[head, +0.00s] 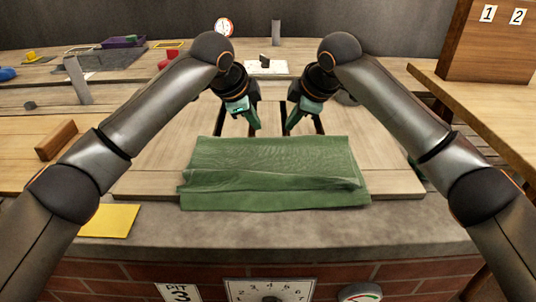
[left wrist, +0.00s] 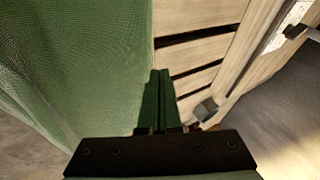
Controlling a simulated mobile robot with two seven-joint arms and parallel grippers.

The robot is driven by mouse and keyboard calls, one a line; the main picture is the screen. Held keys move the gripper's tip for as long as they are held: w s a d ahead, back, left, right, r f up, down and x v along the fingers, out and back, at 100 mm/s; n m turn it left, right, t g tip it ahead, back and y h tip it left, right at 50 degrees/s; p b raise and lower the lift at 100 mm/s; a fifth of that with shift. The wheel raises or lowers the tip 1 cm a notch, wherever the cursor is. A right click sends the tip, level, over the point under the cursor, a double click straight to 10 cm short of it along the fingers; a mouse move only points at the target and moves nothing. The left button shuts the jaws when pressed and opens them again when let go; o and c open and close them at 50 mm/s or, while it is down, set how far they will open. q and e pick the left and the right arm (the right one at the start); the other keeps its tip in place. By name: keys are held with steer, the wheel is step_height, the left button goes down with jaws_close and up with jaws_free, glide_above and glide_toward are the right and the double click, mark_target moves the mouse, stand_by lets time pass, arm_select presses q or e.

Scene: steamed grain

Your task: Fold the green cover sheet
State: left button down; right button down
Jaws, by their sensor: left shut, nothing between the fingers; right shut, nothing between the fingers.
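The green cover sheet (head: 270,165) lies on the wooden boards in front of me, with a folded-over layer whose edge runs across it near its front side. It also fills the left part of the left wrist view (left wrist: 85,60). My left gripper (head: 256,127) is shut and empty just beyond the sheet's far edge. In the left wrist view its fingers (left wrist: 160,75) are together beside the sheet's edge. My right gripper (head: 289,131) is shut and empty, also just beyond the far edge, a little to the right. Whether either fingertip touches the cloth I cannot tell.
Dark slots (head: 268,115) run between the boards behind the sheet. A yellow square (head: 110,220) lies on the stone ledge at front left. A wooden block (head: 57,140) lies at left. A wooden shelf (head: 480,105) stands at right. A dial (head: 270,291) is on the brick front.

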arm_select(q)
steer(key=shift+f, duration=0.1)
arm_select(e)
steer(key=shift+f, duration=0.1)
arm_select(q)
steer(key=shift+f+b, duration=0.5)
steer(key=shift+b, duration=0.1)
arm_select(e)
steer(key=shift+f, duration=0.5)
arm_select(q)
steer(key=shift+r, duration=0.1)
arm_select(e)
steer(key=shift+r, duration=0.1)
arm_select(q)
steer(key=shift+f+p, duration=0.35)
steer(key=shift+f, duration=0.05)
arm_select(e)
steer(key=shift+r, duration=0.3)
steer(key=shift+f, duration=0.15)
steer(key=shift+f, duration=0.3)
arm_select(q)
steer(key=shift+r, duration=0.1)
arm_select(e)
steer(key=shift+r, duration=0.1)
